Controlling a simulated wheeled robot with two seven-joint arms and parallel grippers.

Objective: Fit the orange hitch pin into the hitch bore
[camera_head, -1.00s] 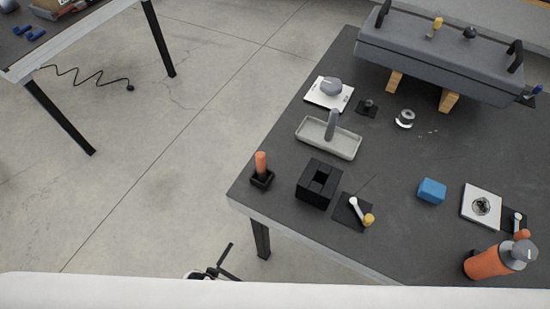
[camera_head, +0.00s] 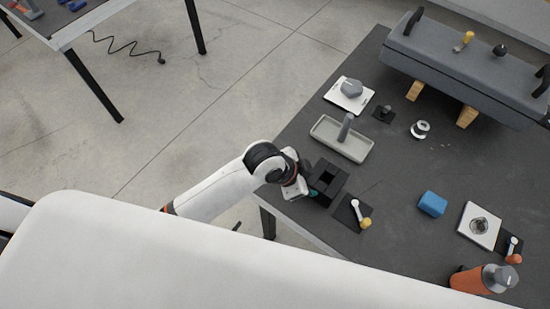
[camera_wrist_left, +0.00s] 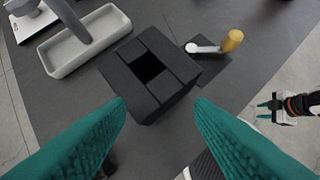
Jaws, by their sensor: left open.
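The black block with a square opening, which looks like the hitch bore (camera_head: 333,190), stands near the table's front edge. In the left wrist view the block (camera_wrist_left: 165,85) and its dark, empty-looking opening show from above. My left gripper (camera_head: 307,196) is at the block's near left side; its two teal fingers (camera_wrist_left: 161,106) are spread with nothing seen between them. The orange hitch pin shows in neither current view; its earlier spot at the table corner is behind my left arm. My right gripper (camera_wrist_left: 264,111) shows small at the right of the wrist view, fingers apart.
A grey tray (camera_head: 325,130) with an upright grey post lies behind the block. A black plate with a yellow-knobbed lever (camera_head: 365,223) is close to its right. A blue block (camera_head: 432,204), a white plate (camera_head: 470,228) and an orange bottle (camera_head: 468,281) are farther right.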

